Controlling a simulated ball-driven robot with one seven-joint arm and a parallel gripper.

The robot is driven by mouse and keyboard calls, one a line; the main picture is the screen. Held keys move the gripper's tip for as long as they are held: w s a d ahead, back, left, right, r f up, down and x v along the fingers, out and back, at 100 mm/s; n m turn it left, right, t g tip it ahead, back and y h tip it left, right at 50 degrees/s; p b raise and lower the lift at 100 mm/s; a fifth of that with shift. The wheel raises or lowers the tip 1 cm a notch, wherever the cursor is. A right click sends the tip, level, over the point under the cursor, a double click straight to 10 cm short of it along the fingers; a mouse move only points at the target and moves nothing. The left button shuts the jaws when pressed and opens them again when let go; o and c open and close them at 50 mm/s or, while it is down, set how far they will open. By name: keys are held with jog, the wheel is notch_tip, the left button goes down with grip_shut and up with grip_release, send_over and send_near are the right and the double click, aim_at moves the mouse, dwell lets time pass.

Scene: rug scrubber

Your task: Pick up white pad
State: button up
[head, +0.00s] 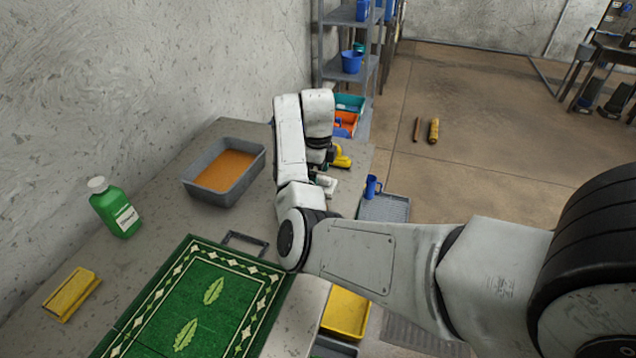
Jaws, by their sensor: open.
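A small white thing (327,186), likely the white pad, lies on the far right part of the grey worktop (160,262). It is partly hidden behind my arm. My gripper (318,171) points down over the far end of the worktop, just above and beside the white thing. The gripper is open, and its fingers are small and mostly hidden by my arm links. I cannot tell whether it touches the white thing.
A yellow and black tool (341,158) stands close beside my gripper. A grey tub of orange-brown liquid (194,190), a green bottle (116,210), a yellow sponge-like block (71,294) and a green patterned rug (196,312) are on the worktop. A blue mug (372,187) is right.

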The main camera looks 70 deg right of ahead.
jog(key=shift+f, duration=0.55)
jog(key=c, duration=1)
